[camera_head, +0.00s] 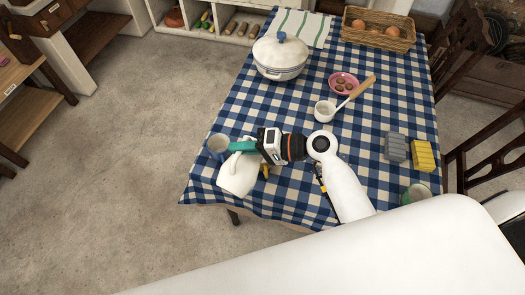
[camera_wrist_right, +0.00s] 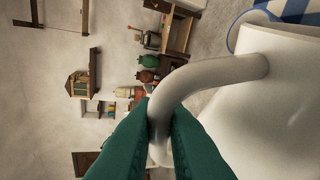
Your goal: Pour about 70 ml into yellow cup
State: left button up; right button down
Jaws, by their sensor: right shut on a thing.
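My right gripper (camera_head: 240,147), with green fingers, is shut on the handle of a white jug (camera_head: 238,176) at the table's near left corner. The wrist view shows the fingers (camera_wrist_right: 160,120) closed around the curved handle (camera_wrist_right: 205,80), with the jug body (camera_wrist_right: 275,100) at the right. I cannot tell how far the jug is tilted. A blue-grey cup (camera_head: 217,145) is just beyond the jug, and its rim shows in the wrist view (camera_wrist_right: 236,32). A small yellow piece (camera_head: 265,172) shows beside the jug, mostly hidden; I cannot tell whether it is the yellow cup. My left gripper is out of view.
Chairs stand at the right. Floor at left is clear.

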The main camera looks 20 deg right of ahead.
aim_at(231, 178)
jog(key=shift+w+d+r, duration=0.25)
jog(key=shift+s+a, duration=0.1)
jog(key=s+a+f+n+h, duration=0.1)
jog(key=s+a+f, duration=0.1)
jog(key=s+a+f+n+t+b, duration=0.1)
jog(key=f, duration=0.1)
jog(key=shift+s+a+n+h, duration=0.3)
jog(key=shift+s+a+h, duration=0.05)
jog(key=shift+a+h, duration=0.05)
jog(key=shift+s+a, duration=0.1)
jog(key=shift+s+a+f+n+h+b, duration=0.1)
jog(key=shift+f+n+h+b, duration=0.05)
jog(key=shift+f+n+b, duration=0.15)
jog(key=shift+s+a+f+n+h+b, duration=0.1)
jog(key=shift+f+n+h, duration=0.1)
jog(key=shift+f, duration=0.2)
jog(key=shift+a+f, duration=0.1)
dwell(0.9)
